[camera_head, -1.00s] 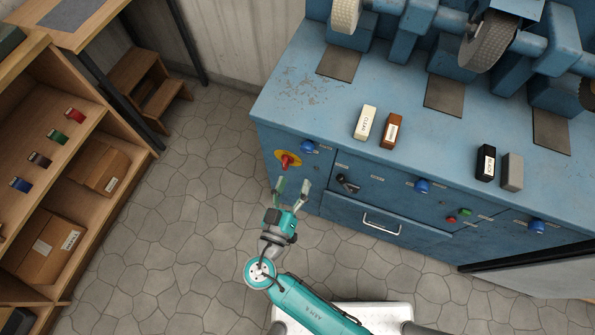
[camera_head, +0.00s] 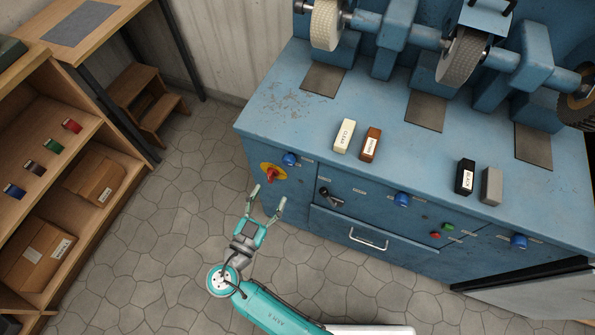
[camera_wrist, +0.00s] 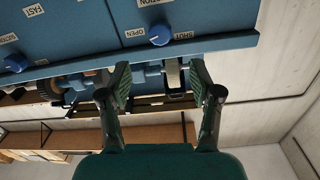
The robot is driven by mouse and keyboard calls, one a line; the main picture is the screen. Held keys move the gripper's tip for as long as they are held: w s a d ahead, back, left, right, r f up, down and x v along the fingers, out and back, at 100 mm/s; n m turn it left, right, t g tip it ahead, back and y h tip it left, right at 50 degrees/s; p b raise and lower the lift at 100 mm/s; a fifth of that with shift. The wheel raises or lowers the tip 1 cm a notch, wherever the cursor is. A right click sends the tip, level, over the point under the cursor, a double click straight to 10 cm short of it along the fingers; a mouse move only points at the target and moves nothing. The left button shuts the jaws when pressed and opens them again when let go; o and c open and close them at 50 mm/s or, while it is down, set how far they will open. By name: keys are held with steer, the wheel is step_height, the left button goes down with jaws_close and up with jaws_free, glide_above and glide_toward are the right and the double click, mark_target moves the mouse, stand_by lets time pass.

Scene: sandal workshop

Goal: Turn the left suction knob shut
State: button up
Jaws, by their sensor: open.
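The left suction knob (camera_head: 289,159) is a blue round knob at the left end of the blue machine's front panel. In the wrist view it (camera_wrist: 160,35) sits between the labels OPEN (camera_wrist: 135,32) and SHUT (camera_wrist: 183,36). A small pale mark shows on its lower rim, but I cannot tell its exact setting. My gripper (camera_head: 268,195) is open and empty, below and a little left of the knob in the head view. In the wrist view the fingertips (camera_wrist: 160,78) are apart, with the knob above the gap and not touched.
A red switch on a yellow plate (camera_head: 272,174) lies close to my fingers. A black lever (camera_head: 328,196) and drawer handle (camera_head: 368,239) are to the right. More blue knobs (camera_head: 402,199) follow along the panel. A wooden shelf (camera_head: 125,170) stands left; the floor between is clear.

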mark_target(287, 163)
steer(key=shift+m, duration=0.4)
steer(key=x, duration=1.1)
steer(key=shift+a+r, duration=0.1)
steer(key=c, duration=1.1)
